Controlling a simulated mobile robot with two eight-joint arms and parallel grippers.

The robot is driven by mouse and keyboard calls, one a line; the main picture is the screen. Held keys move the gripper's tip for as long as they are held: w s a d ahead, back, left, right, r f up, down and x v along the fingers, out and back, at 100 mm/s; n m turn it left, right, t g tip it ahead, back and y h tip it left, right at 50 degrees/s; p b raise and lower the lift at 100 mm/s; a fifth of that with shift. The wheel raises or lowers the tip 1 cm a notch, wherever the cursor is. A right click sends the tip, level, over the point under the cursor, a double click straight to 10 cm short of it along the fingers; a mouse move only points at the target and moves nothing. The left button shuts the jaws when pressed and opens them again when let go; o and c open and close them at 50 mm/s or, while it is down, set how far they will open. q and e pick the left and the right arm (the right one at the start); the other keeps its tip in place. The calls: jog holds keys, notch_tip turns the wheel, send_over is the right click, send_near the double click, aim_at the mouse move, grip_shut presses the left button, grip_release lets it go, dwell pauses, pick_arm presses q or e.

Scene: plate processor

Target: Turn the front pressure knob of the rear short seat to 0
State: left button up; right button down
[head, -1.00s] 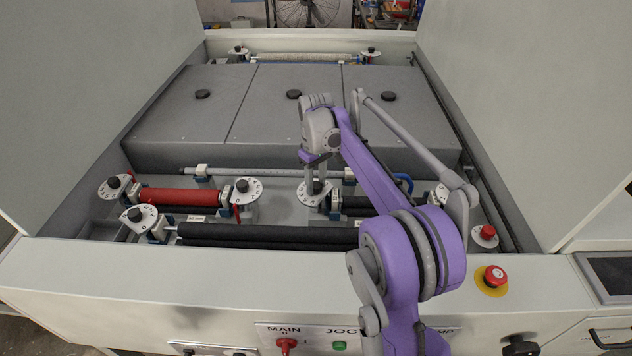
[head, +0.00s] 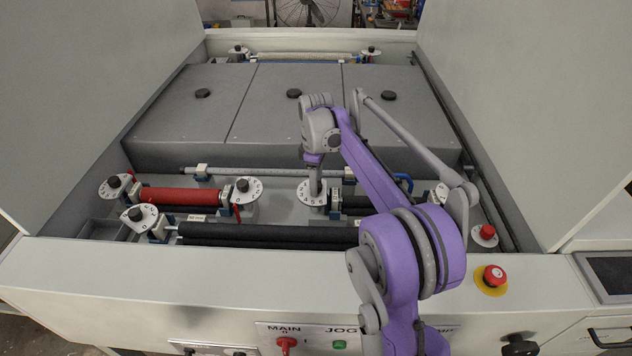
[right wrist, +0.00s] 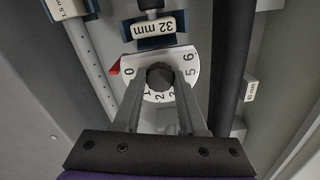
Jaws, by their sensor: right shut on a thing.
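My right gripper (head: 316,188) points down at a white numbered dial (head: 304,195) on the right-hand short roller unit in the head view. In the right wrist view its two fingers (right wrist: 160,84) stand on either side of a dark knob (right wrist: 160,74) and are shut on it. The white dial (right wrist: 184,62) lies around the knob. Its 0 is at the left, next to a small red pointer (right wrist: 114,69); 5 and 6 are at the right. The fingers hide part of the dial. In the head view the gripper hides the knob. My left gripper is not in view.
A red roller (head: 182,195) between two dials lies to the left. A long black roller (head: 268,232) runs in front. A grey covered block (head: 290,125) stands behind. A red emergency button (head: 494,275) sits on the front panel.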

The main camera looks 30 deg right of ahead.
dwell(0.3)
jog(key=shift+c, duration=2.3)
grip_release()
notch_tip(320, 180, up, 11)
jog(key=p, duration=0.1)
jog(key=shift+f, duration=0.15)
